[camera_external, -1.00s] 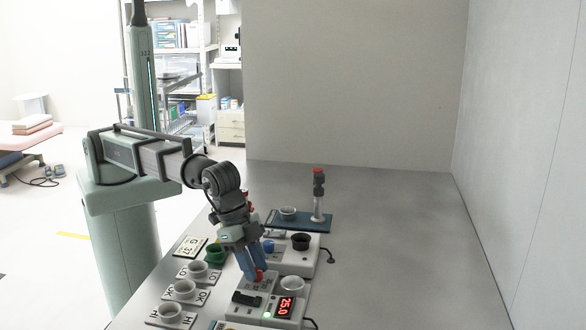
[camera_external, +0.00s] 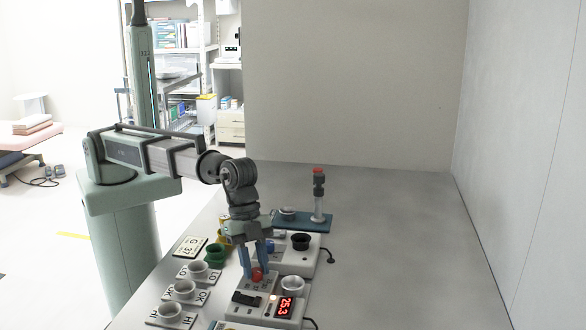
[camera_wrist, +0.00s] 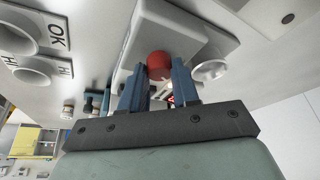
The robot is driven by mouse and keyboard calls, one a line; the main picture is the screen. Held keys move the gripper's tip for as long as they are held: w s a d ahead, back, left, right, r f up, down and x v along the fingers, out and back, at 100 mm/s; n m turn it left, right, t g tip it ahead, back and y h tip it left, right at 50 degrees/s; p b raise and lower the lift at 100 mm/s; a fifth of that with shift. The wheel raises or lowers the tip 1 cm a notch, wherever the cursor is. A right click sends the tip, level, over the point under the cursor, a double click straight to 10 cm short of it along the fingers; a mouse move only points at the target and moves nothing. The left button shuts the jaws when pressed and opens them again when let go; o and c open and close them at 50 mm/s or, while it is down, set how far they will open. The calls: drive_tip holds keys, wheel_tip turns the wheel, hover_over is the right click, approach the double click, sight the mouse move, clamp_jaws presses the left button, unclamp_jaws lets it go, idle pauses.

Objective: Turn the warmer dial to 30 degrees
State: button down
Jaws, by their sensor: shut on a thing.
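The warmer (camera_external: 262,314) is a white box near the front of the table, with a black slot or switch on top and a red digital display (camera_external: 286,306) that seems to read 25.3. Its red dial (camera_external: 257,274) stands at the back of the box; it also shows in the wrist view (camera_wrist: 159,64). My gripper (camera_external: 256,268) points down with its blue fingers on both sides of the red dial, shut on it. The fingers hide part of the dial's scale, and the dial's pointer cannot be made out.
Cups stand on cards marked OK (camera_external: 193,293) and HI (camera_external: 163,318) at the left, with a green cup (camera_external: 215,254) behind. A second white device with a black cup (camera_external: 300,241) stands behind the warmer. A blue tray (camera_external: 318,224) holds an upright red-topped tube. The table's right side is clear.

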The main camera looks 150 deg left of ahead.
drive_tip(key=shift+m+h, duration=0.3)
drive_tip(key=shift+m, duration=0.5)
drive_tip(key=c, duration=0.8)
unclamp_jaws()
drive_tip(key=shift+c, duration=0.2)
drive_tip(key=v, duration=1.3)
drive_tip(key=shift+r, duration=0.4)
drive_tip(key=shift+a, duration=0.15)
